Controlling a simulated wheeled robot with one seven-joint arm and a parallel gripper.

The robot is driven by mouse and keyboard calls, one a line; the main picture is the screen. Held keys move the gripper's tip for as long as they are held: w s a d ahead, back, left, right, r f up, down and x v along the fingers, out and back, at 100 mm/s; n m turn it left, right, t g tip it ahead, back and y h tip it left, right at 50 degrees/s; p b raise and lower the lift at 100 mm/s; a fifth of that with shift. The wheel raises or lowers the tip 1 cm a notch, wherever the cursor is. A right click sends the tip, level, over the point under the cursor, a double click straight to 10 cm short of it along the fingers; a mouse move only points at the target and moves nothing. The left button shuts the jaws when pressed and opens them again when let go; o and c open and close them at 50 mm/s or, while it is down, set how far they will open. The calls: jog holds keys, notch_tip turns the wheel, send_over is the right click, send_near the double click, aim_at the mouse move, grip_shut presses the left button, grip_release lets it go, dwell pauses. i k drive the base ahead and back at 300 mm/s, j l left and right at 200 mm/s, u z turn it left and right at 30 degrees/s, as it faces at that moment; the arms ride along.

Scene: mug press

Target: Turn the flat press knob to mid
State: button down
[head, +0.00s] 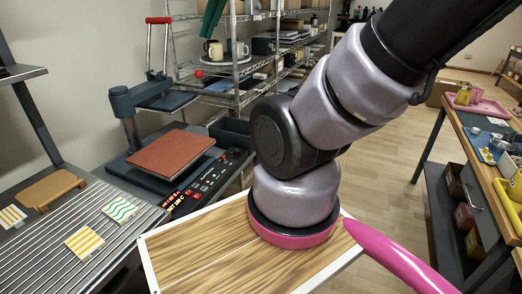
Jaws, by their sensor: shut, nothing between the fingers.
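The flat press (122,104) stands left of centre, with a blue-grey post, a raised head with a red handle (158,20), and a rust-red flat pad (170,152) on a dark base. A black control panel (211,182) lies at its front right, with red lit marks and several small buttons or knobs. They are too small to tell which is the press knob or where it points. My arm rises just right of the panel and leaves the picture at the top right. My gripper is out of view.
A ribbed grey table (110,250) at front left holds yellow-striped and teal-wave tiles and a tan board (50,188). A wire shelf (238,85) with mugs stands behind the press. A workbench (480,150) is at right, with open floor (400,165) between.

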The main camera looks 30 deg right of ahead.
aim_at(237, 151)
jog(key=z, duration=0.65)
jog(key=i+l+u, duration=0.35)
jog(key=l, duration=0.3)
jog(key=i+l+u, duration=0.15)
jog(key=i+l, duration=0.1)
jog(key=l, duration=0.1)
